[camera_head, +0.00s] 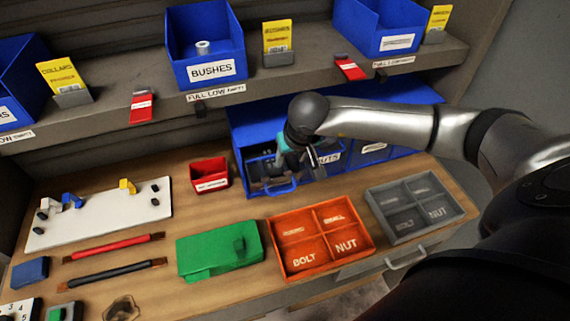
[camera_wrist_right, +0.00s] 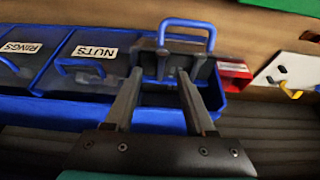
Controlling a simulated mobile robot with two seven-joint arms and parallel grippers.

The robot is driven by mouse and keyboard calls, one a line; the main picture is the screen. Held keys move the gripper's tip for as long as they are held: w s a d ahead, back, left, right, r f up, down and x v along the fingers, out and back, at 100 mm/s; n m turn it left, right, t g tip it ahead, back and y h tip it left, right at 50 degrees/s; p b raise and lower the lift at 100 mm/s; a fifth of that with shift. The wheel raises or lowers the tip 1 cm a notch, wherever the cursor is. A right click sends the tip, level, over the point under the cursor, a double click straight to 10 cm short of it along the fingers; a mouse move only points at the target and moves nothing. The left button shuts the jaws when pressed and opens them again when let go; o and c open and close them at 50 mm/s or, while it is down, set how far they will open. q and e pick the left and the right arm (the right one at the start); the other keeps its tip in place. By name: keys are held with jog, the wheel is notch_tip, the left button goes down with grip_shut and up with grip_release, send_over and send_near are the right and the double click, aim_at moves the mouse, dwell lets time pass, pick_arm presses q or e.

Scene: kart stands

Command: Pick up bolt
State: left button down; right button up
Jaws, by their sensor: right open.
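No bolt can be made out clearly. A blue drawer (camera_head: 252,184) at the left of the blue drawer unit (camera_head: 405,97) stands pulled out, with dark, unclear contents. My right gripper (camera_head: 312,160) is over this drawer, pointing down. In the right wrist view my right gripper (camera_wrist_right: 160,76) has its two fingers apart with nothing seen between them, over the drawer with the blue handle (camera_wrist_right: 187,24). An orange tray (camera_head: 284,262) has compartments marked BOLT and NUT; no part shows in it. My left gripper is not in view.
A grey four-part tray (camera_head: 455,213) lies right of the orange one. A small red bin (camera_head: 209,174), a green box (camera_head: 205,256) and a white board (camera_head: 100,220) with pegs lie to the left. Blue bins, including BUSHES (camera_head: 207,45), stand on the shelf above.

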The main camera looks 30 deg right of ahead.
aim_at(287, 168)
jog(key=shift+p+x, duration=0.55)
jog(key=shift+x, duration=2.05)
jog(key=shift+a, duration=0.15)
grip_shut()
